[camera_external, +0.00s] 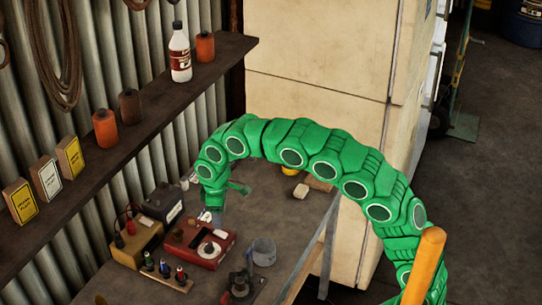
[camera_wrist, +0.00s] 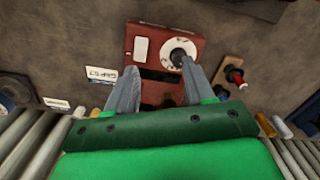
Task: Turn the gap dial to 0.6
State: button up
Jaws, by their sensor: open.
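A red box (camera_external: 181,256) sits on the bench in the external view, with a white round dial (camera_external: 209,250) on its top. In the wrist view the red box (camera_wrist: 190,26) shows the white dial (camera_wrist: 166,49) with a dark knob (camera_wrist: 180,57) at its centre. Small marks on the dial are too blurred to read. My gripper (camera_wrist: 158,67) is open, its two grey fingers apart and nothing between them. The right fingertip appears close to the knob; I cannot tell whether it touches. In the external view my gripper (camera_external: 217,214) is above the box's back edge.
A small white label card (camera_wrist: 102,74) lies beside the box. A dark box (camera_external: 162,203) and a tan box with terminals (camera_external: 137,243) stand to the left.

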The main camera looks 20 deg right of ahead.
jog(key=n, duration=0.1)
send_over(208, 244)
jog(key=shift+a+f, duration=0.1)
jog(key=shift+f, duration=4.45)
grip_shut()
